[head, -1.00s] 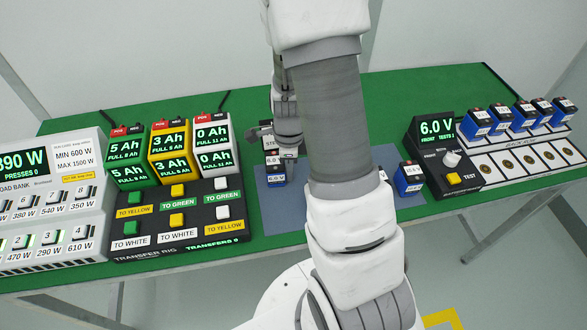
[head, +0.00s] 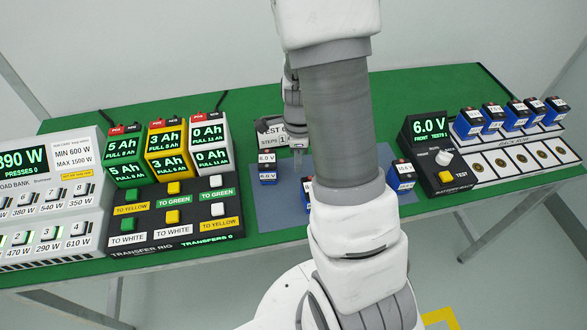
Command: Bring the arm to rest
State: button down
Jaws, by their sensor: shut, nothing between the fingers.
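My arm reaches from the bottom centre up over the green table (head: 405,98). Its wrist folds down behind the forearm, and my gripper (head: 298,158) hangs over the back part of the grey-blue mat (head: 282,212). The fingers are small and partly lost against the sign behind them. The gripper is shut and holds nothing. A blue battery (head: 267,170) stands on the mat to its left. Another blue battery (head: 307,190) is mostly hidden by the forearm. A third (head: 402,178) stands right of the arm.
The load bank (head: 50,195) and transfer rig (head: 175,215) fill the left. The tester (head: 428,140) and a battery rack (head: 515,150) with several blue batteries are at the right. A sign (head: 270,133) stands close behind my gripper. The table's back centre-right is clear.

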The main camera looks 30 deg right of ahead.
notch_tip(320, 180, up, 7)
jog(key=p, duration=0.1)
jog(key=shift+r, duration=0.2)
jog(key=s+a+r+n+t, duration=0.2)
jog(key=s+a+r+n, duration=0.1)
jog(key=r+n, duration=0.4)
jog(key=s+a+r+n+t+p, duration=0.1)
jog(key=s+a+r+n, duration=0.3)
jog(key=r+n, duration=0.4)
jog(key=s+a+r+n+t+p, duration=0.1)
jog(key=s+a+r+n+t, duration=0.1)
jog(key=s+a+r+n, duration=0.2)
jog(key=shift+s+a+r+n+t, duration=0.3)
jog(key=shift+s+r+n, duration=0.75)
jog(key=shift+r+n, duration=1.1)
jog(key=shift+f+n, duration=0.25)
